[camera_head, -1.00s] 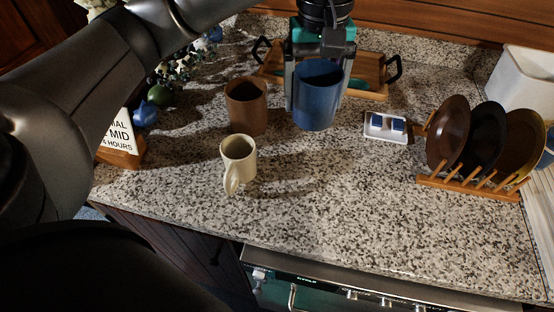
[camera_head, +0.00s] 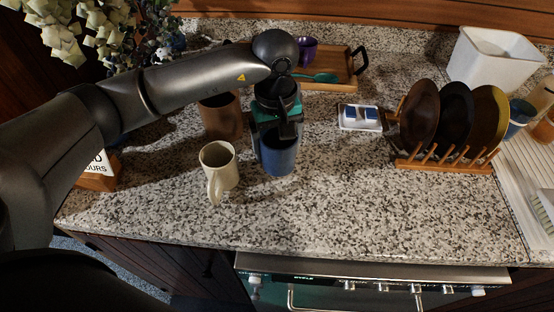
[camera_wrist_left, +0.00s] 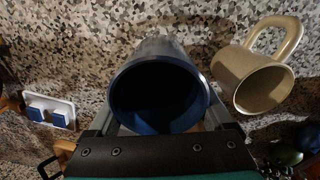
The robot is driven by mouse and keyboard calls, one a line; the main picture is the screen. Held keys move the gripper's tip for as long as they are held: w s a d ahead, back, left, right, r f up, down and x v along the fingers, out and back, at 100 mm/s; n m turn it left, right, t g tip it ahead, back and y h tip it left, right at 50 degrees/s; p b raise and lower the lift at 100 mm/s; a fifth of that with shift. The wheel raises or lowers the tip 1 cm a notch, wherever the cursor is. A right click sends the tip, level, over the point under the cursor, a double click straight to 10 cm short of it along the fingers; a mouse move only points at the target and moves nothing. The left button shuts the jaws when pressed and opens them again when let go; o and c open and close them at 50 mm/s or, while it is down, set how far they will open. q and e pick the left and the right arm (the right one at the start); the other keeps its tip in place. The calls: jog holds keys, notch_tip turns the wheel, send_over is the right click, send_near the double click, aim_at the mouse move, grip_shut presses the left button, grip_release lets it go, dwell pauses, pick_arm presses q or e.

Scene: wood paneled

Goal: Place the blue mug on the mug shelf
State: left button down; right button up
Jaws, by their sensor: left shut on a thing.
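The blue mug (camera_head: 281,154) is upright over the speckled counter, gripped by my left gripper (camera_head: 277,150), which is shut on it from behind and above. In the left wrist view the mug (camera_wrist_left: 158,88) shows its dark open mouth between the fingers. I cannot tell whether its base touches the counter. No mug shelf is recognisable in these views. My right gripper is not in view.
A cream mug (camera_head: 218,170) stands just left of the blue mug, and a brown cup (camera_head: 221,118) behind it. The front counter is clear.

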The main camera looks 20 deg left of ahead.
pick_arm(q)
jog(key=shift+f, duration=2.2)
jog(key=shift+f+b, duration=0.2)
jog(key=shift+b, duration=0.15)
grip_release()
